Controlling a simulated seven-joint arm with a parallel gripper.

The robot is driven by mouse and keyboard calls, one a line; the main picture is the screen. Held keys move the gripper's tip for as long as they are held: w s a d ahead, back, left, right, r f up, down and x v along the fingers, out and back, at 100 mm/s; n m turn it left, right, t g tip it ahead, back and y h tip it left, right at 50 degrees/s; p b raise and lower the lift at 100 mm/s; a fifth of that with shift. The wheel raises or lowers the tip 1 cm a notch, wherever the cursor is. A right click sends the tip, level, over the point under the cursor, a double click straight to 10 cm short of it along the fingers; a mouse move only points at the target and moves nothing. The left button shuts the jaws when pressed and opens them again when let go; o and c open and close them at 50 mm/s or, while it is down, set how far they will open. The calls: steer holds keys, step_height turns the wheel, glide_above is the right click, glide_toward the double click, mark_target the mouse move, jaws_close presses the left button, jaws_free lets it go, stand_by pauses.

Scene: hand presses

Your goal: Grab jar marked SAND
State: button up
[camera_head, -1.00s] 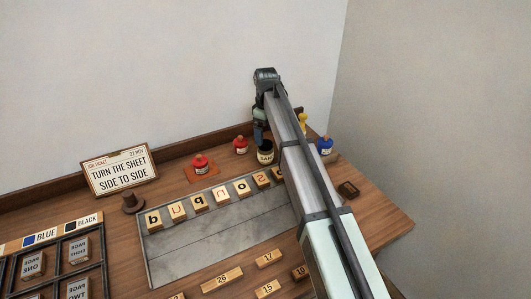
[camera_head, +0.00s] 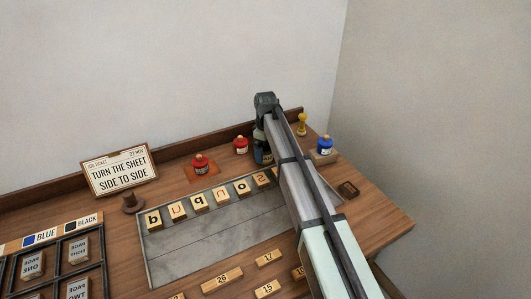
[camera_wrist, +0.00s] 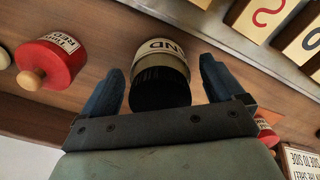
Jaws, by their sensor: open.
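The jar marked SAND (camera_wrist: 162,72) shows in the wrist view between my two fingers, with a dark ribbed cap and a pale label on which "ND" can be read. In the head view the jar (camera_head: 262,157) stands at the back of the bench, mostly hidden behind my gripper (camera_head: 262,135). In the wrist view my gripper (camera_wrist: 160,88) is open, with one blue-grey finger on each side of the jar. A gap shows between each finger and the jar.
A blue jar (camera_head: 325,145) and a yellow stamp (camera_head: 302,124) stand right. Letter tiles (camera_head: 199,201) lie in front.

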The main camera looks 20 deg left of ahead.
steer(key=shift+c, duration=0.4)
steer(key=c, duration=1.2)
steer(key=shift+r, duration=0.1)
